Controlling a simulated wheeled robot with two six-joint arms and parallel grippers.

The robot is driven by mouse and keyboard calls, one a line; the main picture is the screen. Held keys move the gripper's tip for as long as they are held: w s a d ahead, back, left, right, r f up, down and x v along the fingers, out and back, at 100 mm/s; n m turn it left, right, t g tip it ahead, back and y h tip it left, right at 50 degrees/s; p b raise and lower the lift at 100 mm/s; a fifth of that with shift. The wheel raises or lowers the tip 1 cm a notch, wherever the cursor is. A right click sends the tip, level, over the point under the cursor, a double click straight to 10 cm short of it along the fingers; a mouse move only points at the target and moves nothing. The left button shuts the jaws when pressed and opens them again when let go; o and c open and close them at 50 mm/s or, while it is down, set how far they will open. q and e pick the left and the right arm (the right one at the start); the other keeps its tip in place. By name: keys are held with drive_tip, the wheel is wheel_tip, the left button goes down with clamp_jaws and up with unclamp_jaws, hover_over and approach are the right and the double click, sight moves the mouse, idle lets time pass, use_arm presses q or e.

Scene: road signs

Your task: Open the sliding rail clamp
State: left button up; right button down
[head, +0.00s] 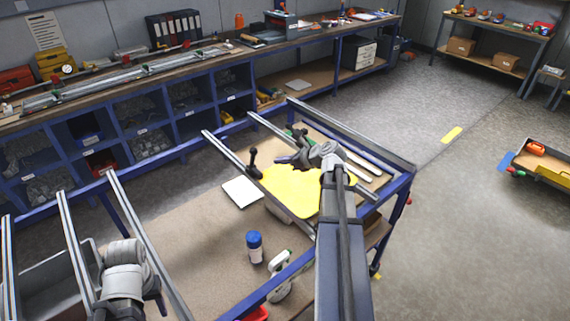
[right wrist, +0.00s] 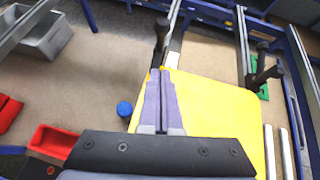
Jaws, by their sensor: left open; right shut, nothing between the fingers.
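A yellow sign plate (head: 290,192) lies across the rails of the blue-framed table; it also shows in the right wrist view (right wrist: 215,105). A clamp with a black handle (head: 253,160) stands on the rail at the plate's left edge. In the right wrist view this black clamp (right wrist: 160,48) is just beyond my fingertips. A second black clamp with a green part (right wrist: 262,72) is at the plate's far edge. My right gripper (head: 281,160) is shut and empty above the plate, right of the first clamp. My left gripper (head: 156,296) is at the lower left, away from the clamps, its fingers mostly hidden.
Metal rails (head: 150,245) cross the table frame. Below them are a blue-capped bottle (head: 254,246), a white sheet (head: 242,192) and a red bin (right wrist: 62,143). A grey bin (right wrist: 42,36) is farther left. A long workbench (head: 215,52) runs along the wall.

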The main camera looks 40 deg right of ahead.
use_arm(q)
drive_tip(key=shift+f+b, duration=0.45)
drive_tip(key=shift+f, duration=0.5)
use_arm(e)
drive_tip(key=w+a+f, duration=0.2)
drive_tip(key=w, duration=0.6)
use_arm(q)
drive_tip(key=shift+r, duration=0.1)
use_arm(e)
drive_tip(key=shift+r, duration=0.1)
